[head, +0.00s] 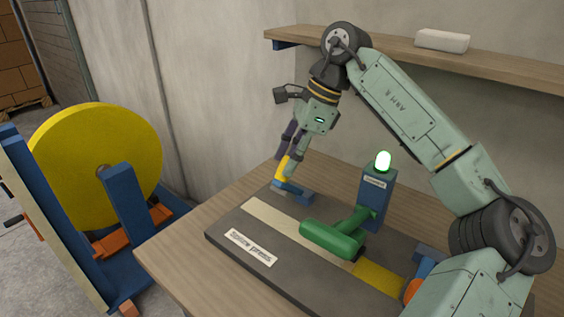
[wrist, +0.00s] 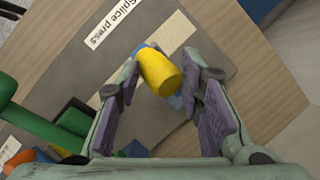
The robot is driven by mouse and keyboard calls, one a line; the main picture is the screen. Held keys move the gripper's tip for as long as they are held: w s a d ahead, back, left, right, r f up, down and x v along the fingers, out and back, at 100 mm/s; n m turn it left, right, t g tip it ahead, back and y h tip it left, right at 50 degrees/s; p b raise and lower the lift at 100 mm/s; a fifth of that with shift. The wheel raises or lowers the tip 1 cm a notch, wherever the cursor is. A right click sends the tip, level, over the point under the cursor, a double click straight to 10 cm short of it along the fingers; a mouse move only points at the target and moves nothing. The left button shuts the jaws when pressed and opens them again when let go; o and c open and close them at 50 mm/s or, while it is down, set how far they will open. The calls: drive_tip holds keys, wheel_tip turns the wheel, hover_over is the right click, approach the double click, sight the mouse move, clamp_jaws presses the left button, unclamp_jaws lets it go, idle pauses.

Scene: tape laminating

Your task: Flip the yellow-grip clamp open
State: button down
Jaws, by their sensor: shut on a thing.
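The yellow-grip clamp (head: 282,170) stands at the far left end of the dark splice press plate (head: 228,236). Its yellow grip stands up, slightly tilted, from a blue base (head: 295,193). In the wrist view the yellow grip (wrist: 160,74) lies between my two purple-padded fingers, its end facing the camera, with bits of blue behind it. My gripper (head: 286,161) reaches down to the clamp from above and is shut on the yellow grip. The finger pads hide part of the grip in the head view.
An orange grip (head: 412,290) shows at the near right. A yellow reel (head: 95,165) stands left of the table. A shelf (head: 490,68) runs along the wall behind my arm.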

drive_tip(key=shift+w+d+f, duration=0.35)
drive_tip(key=shift+w+d, duration=0.05)
drive_tip(key=shift+w, duration=0.25)
drive_tip(key=c, duration=1.5)
unclamp_jaws()
drive_tip(key=shift+f, duration=0.1)
drive_tip(key=shift+o, duration=1)
drive_tip(key=shift+w+f, duration=0.25)
drive_tip(key=shift+w, duration=0.1)
drive_tip(key=shift+s+r, duration=0.1)
drive_tip(key=shift+r, duration=0.05)
